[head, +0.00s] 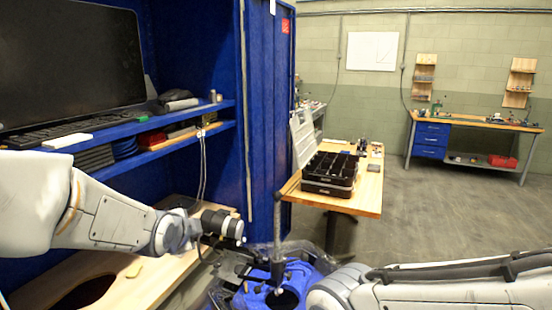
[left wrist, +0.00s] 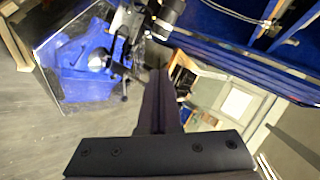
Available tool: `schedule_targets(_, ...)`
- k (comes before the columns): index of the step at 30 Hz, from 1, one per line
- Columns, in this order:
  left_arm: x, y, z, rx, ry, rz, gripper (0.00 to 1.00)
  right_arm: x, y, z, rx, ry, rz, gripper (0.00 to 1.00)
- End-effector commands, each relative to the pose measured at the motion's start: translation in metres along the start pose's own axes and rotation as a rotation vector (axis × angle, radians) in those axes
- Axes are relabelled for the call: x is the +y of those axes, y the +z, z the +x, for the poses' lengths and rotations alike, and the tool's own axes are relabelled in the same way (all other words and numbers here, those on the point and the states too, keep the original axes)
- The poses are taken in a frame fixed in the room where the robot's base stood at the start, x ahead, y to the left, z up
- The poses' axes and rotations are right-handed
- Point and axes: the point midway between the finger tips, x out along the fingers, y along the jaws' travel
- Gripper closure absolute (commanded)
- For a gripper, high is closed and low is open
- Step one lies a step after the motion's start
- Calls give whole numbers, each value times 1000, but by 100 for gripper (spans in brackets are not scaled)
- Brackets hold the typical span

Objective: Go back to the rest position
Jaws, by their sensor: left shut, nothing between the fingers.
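My left arm reaches in from the left in the head view, its wrist (head: 222,226) over the front of the wooden bench. In the left wrist view my left gripper (left wrist: 159,75) is shut, with its dark fingers together and nothing held. The blue tank (head: 252,299) is low in the middle of the head view, inside a clear casing, with a grey upright rod (head: 279,232) above it. In the left wrist view the blue tank (left wrist: 78,72) is beyond the fingers, to the left and apart from them. My right arm crosses the bottom right; its gripper is out of view.
A blue workstation (head: 268,100) with a monitor (head: 68,62) and a wooden bench top (head: 150,280) stands close on the left. A wooden table (head: 369,197) with black trays (head: 330,172) is ahead. Open floor (head: 460,215) lies to the right, before a far workbench (head: 478,123).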

Motion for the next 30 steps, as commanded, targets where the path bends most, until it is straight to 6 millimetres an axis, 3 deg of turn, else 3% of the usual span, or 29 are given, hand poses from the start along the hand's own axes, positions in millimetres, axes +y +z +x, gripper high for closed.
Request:
schedule_targets(1,32,-26,-12,22,99,-77,100,0,0,0,0,0,0,31)
schedule_targets(6,140,-71,-69,-51,438,-346,100,0,0,0,0,0,0,31)
schedule_targets(9,196,-79,-112,-160,606,-459,100,0,0,0,0,0,0,31)
schedule_targets(12,237,-76,-152,-287,723,-535,100,0,0,0,0,0,0,31)
schedule_targets(15,262,-68,-182,-397,789,-578,100,0,0,0,0,0,0,31)
schedule_targets(18,274,-62,-199,-463,817,-600,100,0,0,0,0,0,0,31)
schedule_targets(30,278,-59,-204,-491,825,-610,100,0,0,0,0,0,0,31)
